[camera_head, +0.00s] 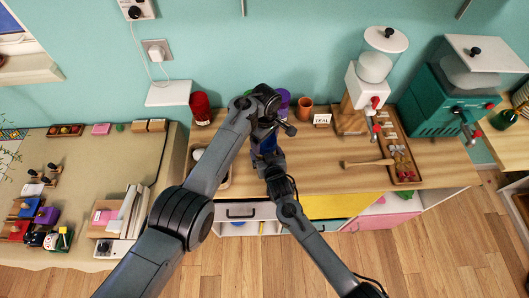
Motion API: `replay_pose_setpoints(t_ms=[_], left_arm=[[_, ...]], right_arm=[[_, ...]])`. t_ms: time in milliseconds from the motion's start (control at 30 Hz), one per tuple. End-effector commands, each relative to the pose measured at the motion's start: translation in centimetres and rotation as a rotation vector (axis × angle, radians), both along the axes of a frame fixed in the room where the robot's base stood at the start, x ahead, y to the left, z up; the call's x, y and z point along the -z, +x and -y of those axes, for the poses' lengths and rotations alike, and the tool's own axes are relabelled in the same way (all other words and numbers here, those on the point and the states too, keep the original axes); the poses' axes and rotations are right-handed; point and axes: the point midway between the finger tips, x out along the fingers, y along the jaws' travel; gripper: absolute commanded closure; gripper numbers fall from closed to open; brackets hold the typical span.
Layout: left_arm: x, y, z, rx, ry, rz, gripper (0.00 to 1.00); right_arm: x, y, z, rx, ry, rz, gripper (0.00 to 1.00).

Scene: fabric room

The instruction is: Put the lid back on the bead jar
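A blue object (268,143), perhaps the bead jar, stands on the wooden counter and is mostly covered by my arms. I cannot make out a separate lid. My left gripper (286,128) is just above and to the right of the blue object, at the end of the arm that reaches over from the left. My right gripper (264,158) is low in front of the blue object, close to it or touching it. Both gripper openings are too small and overlapped to read.
Behind my grippers stand a red cup (201,108), a purple container (283,97) and a terracotta pot (305,106). A wooden mallet (368,163) and a wooden tray (406,174) lie to the right, near two dispensers. The counter between pot and mallet is fairly clear.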

Motion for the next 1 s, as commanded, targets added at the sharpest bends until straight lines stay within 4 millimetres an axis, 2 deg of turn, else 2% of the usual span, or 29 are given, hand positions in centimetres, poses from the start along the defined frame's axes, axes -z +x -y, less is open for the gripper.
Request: replay_pose_setpoints(t_ms=[33, 233, 367, 433, 567, 800, 1000], left_arm=[[0.01, -0.01, 0.01, 0.000, 0.000, 0.000, 0.24], [0.02, -0.03, 0.02, 0.000, 0.001, -0.001, 0.55], [0.02, -0.02, 0.01, 0.031, 0.001, -0.001, 0.56], [0.04, -0.03, 0.00, 0.105, 0.001, -0.002, 0.56], [0.06, -0.04, -0.05, 0.374, 0.001, -0.004, 0.56], [0.07, 0.00, -0.04, 0.980, 0.001, -0.007, 0.56], [0.14, -0.02, -0.03, 1.328, 0.000, -0.008, 0.56]], right_arm=[[0.16, -0.04, 0.08, 0.001, -0.001, -0.003, 0.97], [0.16, -0.03, 0.09, 0.002, -0.001, -0.003, 0.97], [0.16, -0.03, 0.10, 0.002, -0.001, -0.003, 0.97], [0.16, -0.03, 0.10, 0.002, -0.001, -0.003, 0.97], [0.16, -0.03, 0.11, 0.002, -0.001, -0.003, 0.97], [0.16, -0.01, 0.14, 0.002, -0.001, -0.003, 0.97], [0.16, -0.01, 0.14, 0.003, -0.001, -0.003, 0.97]])
